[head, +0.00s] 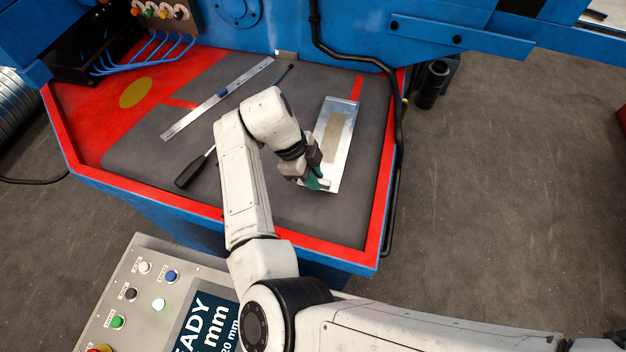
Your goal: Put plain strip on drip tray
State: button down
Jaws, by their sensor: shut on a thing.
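The drip tray (347,112) is a shallow, shiny metal tray with a tan patch in its middle, lying on the right part of the dark mat. My gripper (318,183) is over the tray's near left end, with green fingertips shut on a small pale piece, which I take to be the plain strip (325,185). My fingers hide much of this piece. I cannot tell whether it touches the tray.
A black-handled screwdriver (190,172) lies left of my arm. A black cable (397,150) runs along the bench's right side. The red bench edge (330,243) is near. A control panel (140,290) stands in front.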

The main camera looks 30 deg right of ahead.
jog(key=shift+f, duration=1.45)
jog(key=shift+f, duration=0.2)
jog(key=c, duration=1.1)
grip_release()
jog(key=shift+r, duration=0.2)
jog(key=b+v, duration=0.2)
jog(key=v, duration=1)
